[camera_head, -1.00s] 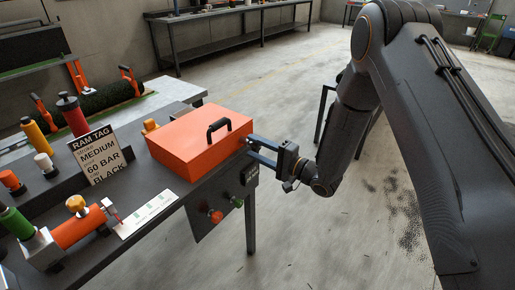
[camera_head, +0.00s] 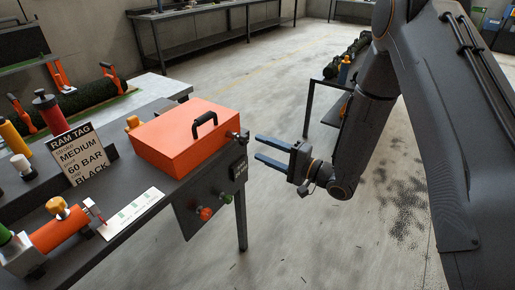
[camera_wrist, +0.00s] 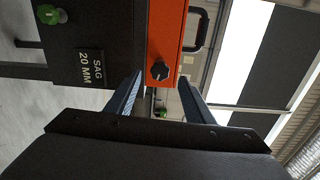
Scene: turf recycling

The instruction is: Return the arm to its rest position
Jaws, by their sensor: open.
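My gripper (camera_head: 258,150) is open and empty. It hangs in free air just right of the dark workbench (camera_head: 150,215), its two fingers pointing left toward an orange box (camera_head: 185,137) with a black handle. A small gap separates the fingertips from the dark knob (camera_head: 240,134) at the box's right side. In the wrist view the open fingers frame the same knob (camera_wrist: 159,71), with the orange box (camera_wrist: 168,28) beyond. My arm reaches in from the right, bent at the elbow.
The bench front carries a red knob (camera_head: 205,213) and a green knob (camera_head: 226,197). Another table (camera_head: 322,92) stands behind my arm. The floor between is clear.

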